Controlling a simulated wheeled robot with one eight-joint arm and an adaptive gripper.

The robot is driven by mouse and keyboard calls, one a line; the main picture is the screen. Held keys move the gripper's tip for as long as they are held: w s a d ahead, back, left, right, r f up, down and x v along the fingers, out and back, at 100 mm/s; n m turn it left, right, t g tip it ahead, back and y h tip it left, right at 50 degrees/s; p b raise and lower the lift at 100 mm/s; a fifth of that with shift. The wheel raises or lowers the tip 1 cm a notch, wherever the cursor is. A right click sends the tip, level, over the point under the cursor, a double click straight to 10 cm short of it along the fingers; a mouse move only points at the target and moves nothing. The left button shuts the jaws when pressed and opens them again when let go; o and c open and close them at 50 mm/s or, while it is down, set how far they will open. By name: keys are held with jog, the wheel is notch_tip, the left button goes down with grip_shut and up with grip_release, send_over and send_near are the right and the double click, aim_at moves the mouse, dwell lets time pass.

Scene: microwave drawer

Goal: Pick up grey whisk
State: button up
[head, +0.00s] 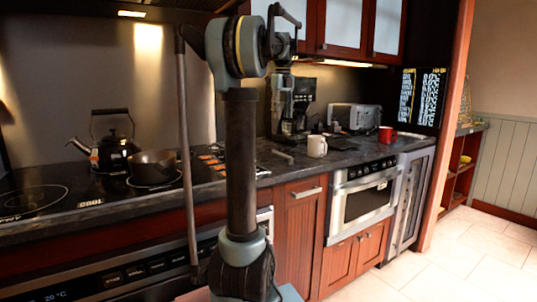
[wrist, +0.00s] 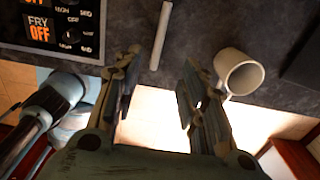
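A slim light-grey bar (wrist: 161,36) lies on the dark counter in the wrist view, beyond the gap between my fingers. It also shows in the head view as a short grey bar (head: 283,155) left of the white mug. No wire loops are visible on it, so I cannot tell for sure that it is the grey whisk. My gripper (wrist: 156,82) is open and empty, with its fingers spread either side of the bar's line. The bar is apart from both fingers.
A white mug (wrist: 238,72) stands close to my right finger in the wrist view. Cooktop knobs (wrist: 67,25) are at upper left. In the head view, a kettle (head: 111,145) and a pot (head: 152,167) are on the cooktop. A red mug (head: 387,135) and toaster (head: 356,117) are farther right.

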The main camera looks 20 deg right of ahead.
send_over(281, 153)
notch_tip(281, 153, down, 11)
jog(key=shift+a+f, duration=0.15)
jog(key=shift+f, duration=0.05)
jog(key=shift+s+d+f, duration=0.1)
jog(key=shift+f, duration=1.25)
jog(key=shift+s+d+f, duration=0.1)
jog(key=shift+f, duration=1.25)
grip_shut()
